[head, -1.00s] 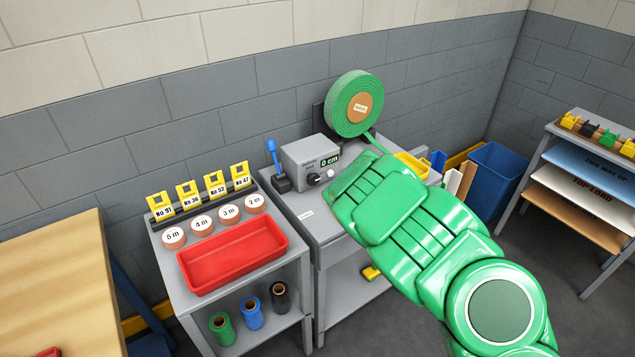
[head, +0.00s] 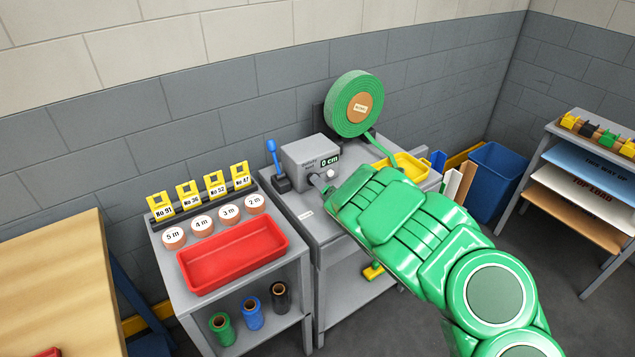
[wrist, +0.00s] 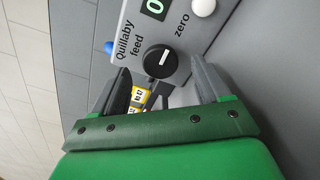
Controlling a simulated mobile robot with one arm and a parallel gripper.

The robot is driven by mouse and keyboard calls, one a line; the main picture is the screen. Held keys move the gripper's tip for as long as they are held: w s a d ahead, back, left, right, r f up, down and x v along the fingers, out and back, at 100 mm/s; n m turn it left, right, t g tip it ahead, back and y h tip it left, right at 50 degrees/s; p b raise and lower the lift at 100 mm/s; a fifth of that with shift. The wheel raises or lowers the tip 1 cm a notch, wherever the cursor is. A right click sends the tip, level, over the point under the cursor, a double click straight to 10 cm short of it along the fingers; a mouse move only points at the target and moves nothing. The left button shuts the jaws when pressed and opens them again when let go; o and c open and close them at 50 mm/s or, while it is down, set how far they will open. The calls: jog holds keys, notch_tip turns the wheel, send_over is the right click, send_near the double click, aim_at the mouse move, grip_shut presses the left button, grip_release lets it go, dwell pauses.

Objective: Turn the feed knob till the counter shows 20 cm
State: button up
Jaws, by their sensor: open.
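The grey feed box (head: 303,152) stands on the bench, and its green counter (head: 329,161) reads 0 cm. In the wrist view the black feed knob (wrist: 160,60) has a white pointer line. A round white button (wrist: 203,7) marked "zero" sits beside it. My gripper (wrist: 161,69) is open, with one grey finger on each side of the knob's near side; I cannot tell whether they touch it.
A green roll (head: 354,104) stands behind the box, with its strip running down toward a yellow tray (head: 411,164). A blue-handled lever (head: 272,156) is left of the box. A red tray (head: 233,256) and several round length tokens (head: 228,212) sit on the left stand.

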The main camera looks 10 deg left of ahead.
jog(key=shift+x, duration=1.75)
jog(key=c, duration=1)
jog(key=shift+c, duration=0.2)
jog(key=shift+m, duration=0.5)
jog(key=m, duration=0.3)
jog(key=shift+d+f+m, duration=0.1)
jog(key=shift+f+m, duration=0.05)
jog(key=shift+m, duration=0.15)
jog(key=shift+f+m, duration=0.1)
jog(key=shift+m, duration=2.2)
